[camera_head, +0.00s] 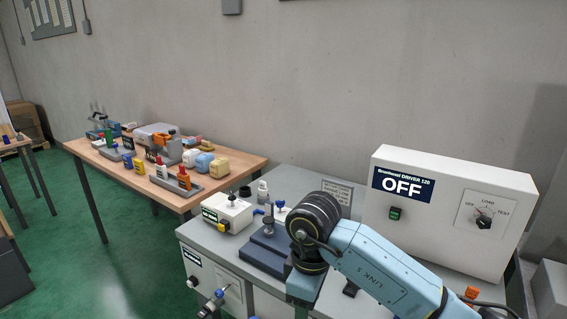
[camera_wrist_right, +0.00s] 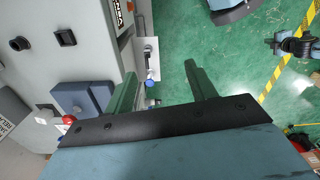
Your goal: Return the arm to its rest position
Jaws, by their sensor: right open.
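My right arm (camera_head: 375,262) comes in from the lower right of the head view, with its light blue link and dark wrist joint over the grey bench. Its gripper points down at the bottom edge of the head view, where its fingertips are cut off. In the right wrist view my right gripper (camera_wrist_right: 160,70) shows two green fingers standing well apart with nothing between them. The green floor and the bench side lie beyond them. My left gripper cannot be made out in either view.
The white driver box (camera_head: 450,213), reading OFF, stands behind my right arm. A small white device (camera_head: 227,212) and a dark blue block (camera_head: 262,250) are on the bench beside the wrist. A wooden table (camera_head: 238,164) with several parts stands at the left. Green floor (camera_head: 130,235) is open there.

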